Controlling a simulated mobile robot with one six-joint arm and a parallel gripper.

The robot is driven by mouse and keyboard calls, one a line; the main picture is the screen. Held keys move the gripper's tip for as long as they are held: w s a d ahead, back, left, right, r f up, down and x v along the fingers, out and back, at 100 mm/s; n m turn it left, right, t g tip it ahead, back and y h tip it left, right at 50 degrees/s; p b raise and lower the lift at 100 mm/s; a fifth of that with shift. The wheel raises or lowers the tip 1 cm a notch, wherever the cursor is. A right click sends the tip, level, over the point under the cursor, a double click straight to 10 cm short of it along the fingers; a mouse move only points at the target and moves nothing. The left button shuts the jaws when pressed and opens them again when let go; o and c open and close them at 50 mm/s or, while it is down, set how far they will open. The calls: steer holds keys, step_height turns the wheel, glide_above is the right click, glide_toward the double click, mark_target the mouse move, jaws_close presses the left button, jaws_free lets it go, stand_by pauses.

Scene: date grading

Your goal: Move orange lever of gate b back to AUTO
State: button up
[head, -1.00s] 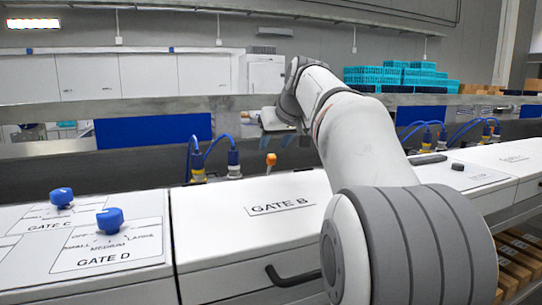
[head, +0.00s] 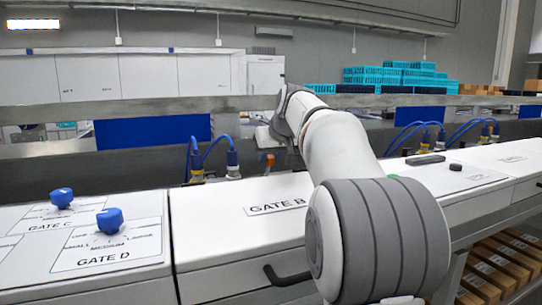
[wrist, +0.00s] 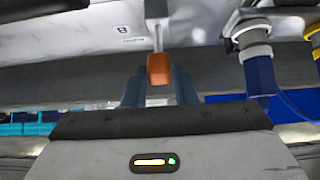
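The orange lever (head: 268,158) stands behind the white cover marked GATE B (head: 238,215). In the wrist view the lever (wrist: 158,68) shows an orange grip on a pale metal stem. My gripper (wrist: 160,84) is open, with one dark finger on each side of the orange grip. Gaps show between the grip and both fingers, and I cannot tell whether either touches it. In the head view my arm hides much of the gripper around the lever. No AUTO mark is readable.
Blue cable connectors (head: 232,160) stand close to the left of the lever in the head view. Blue knobs for gate C (head: 62,197) and gate D (head: 110,220) sit on the left panel. A black handle (head: 287,276) sticks out in front.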

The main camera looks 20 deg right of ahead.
jaws_close()
steer(key=shift+r+p, duration=0.15)
steer(key=shift+p, duration=0.15)
